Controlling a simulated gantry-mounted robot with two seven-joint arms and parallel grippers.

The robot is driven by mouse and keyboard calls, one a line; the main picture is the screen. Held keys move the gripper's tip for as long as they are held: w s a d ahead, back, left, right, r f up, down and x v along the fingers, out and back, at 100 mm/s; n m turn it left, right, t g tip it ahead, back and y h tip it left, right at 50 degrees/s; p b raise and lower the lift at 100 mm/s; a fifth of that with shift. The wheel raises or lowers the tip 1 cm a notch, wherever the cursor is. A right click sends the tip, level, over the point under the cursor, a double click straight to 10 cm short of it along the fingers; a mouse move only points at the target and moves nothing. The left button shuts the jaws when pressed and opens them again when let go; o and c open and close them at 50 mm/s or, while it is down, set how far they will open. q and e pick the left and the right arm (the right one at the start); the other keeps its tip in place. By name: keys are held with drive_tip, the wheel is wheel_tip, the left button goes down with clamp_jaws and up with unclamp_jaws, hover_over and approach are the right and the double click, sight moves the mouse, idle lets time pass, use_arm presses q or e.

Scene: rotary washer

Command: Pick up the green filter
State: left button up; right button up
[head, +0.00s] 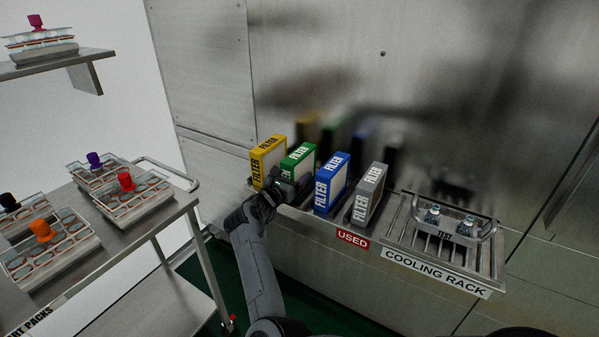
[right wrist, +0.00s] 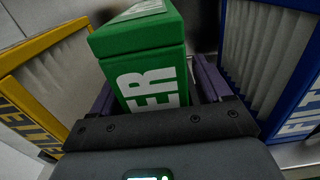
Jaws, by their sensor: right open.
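The green filter (head: 298,160) stands upright on the shelf between the yellow filter (head: 266,160) and the blue filter (head: 332,182). My right gripper (head: 288,187) is at the green filter's front, hiding its lower front part in the head view. In the right wrist view the green filter (right wrist: 145,65) sits between the two open fingers of my right gripper (right wrist: 155,92), one finger on each side. I cannot tell whether the fingers touch it. My left gripper is not in view.
The yellow filter (right wrist: 45,80) and blue filter (right wrist: 270,60) stand close on either side of the gripper. A grey filter (head: 369,193) stands farther right, then the cooling rack (head: 470,258) with a handled tray. A cart (head: 150,235) with several packs stands at left.

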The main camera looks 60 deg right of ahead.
drive_tip(key=shift+d, duration=0.45)
drive_tip(key=c, duration=1.2)
